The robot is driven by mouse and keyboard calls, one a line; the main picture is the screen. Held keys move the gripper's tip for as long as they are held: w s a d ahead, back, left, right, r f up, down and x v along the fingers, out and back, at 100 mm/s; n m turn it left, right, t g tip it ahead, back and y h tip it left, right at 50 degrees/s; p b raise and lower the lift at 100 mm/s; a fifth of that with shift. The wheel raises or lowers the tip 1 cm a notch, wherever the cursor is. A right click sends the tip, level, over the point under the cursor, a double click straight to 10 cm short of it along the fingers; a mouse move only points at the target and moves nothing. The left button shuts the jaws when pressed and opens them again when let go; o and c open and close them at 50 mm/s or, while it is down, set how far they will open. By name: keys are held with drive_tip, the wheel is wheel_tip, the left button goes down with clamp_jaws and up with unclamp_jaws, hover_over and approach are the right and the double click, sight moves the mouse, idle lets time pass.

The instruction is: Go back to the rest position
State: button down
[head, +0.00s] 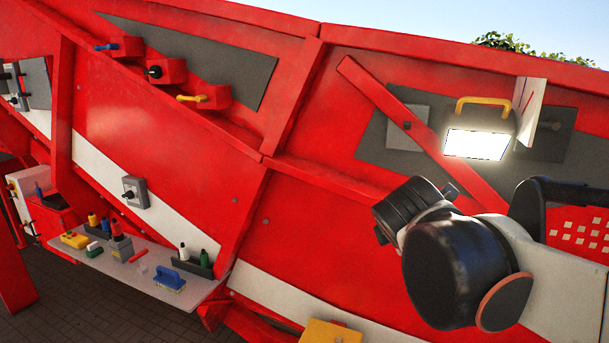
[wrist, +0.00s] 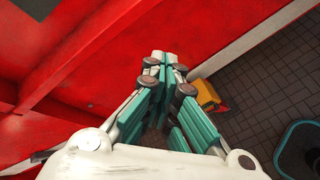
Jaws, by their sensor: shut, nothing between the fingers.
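My gripper (wrist: 166,75) shows in the wrist view with its teal-padded fingers brought together at the tips. Nothing is between them. It points along the red machine wall, with the paved floor to the right below. In the head view my arm reaches in from the right in front of the red panel, and its black and white joints hide part of the wall. The gripper's fingers cannot be made out in the head view.
A red machine wall (head: 340,225) fills most of the head view. A grey shelf (head: 135,268) at lower left carries bottles, a blue brush (head: 169,279) and other small items. A lit lamp (head: 476,145) hangs above my arm. A yellow object (wrist: 208,95) lies right of the fingers.

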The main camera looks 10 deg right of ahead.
drive_tip(key=s+a+f+m+y+b, duration=0.1)
drive_tip(key=s+a+f+m+b, duration=0.2)
drive_tip(key=f+m+b, duration=0.3)
drive_tip(key=s+a+f+m+g+y+b, duration=0.1)
drive_tip(key=s+f+m+b, duration=0.5)
drive_tip(key=f, duration=1.1)
drive_tip(key=s+a+f+m+g+y+b, duration=0.1)
drive_tip(key=s+a+f+m+y+b, duration=0.2)
drive_tip(key=f, duration=0.8)
drive_tip(key=s+a+m+b, duration=0.2)
drive_tip(key=a+m+b, duration=0.1)
drive_tip(key=b, duration=0.1)
drive_tip(key=shift+s+f+b, duration=0.2)
drive_tip(key=shift+f+b, duration=0.05)
drive_tip(key=shift+b, duration=0.15)
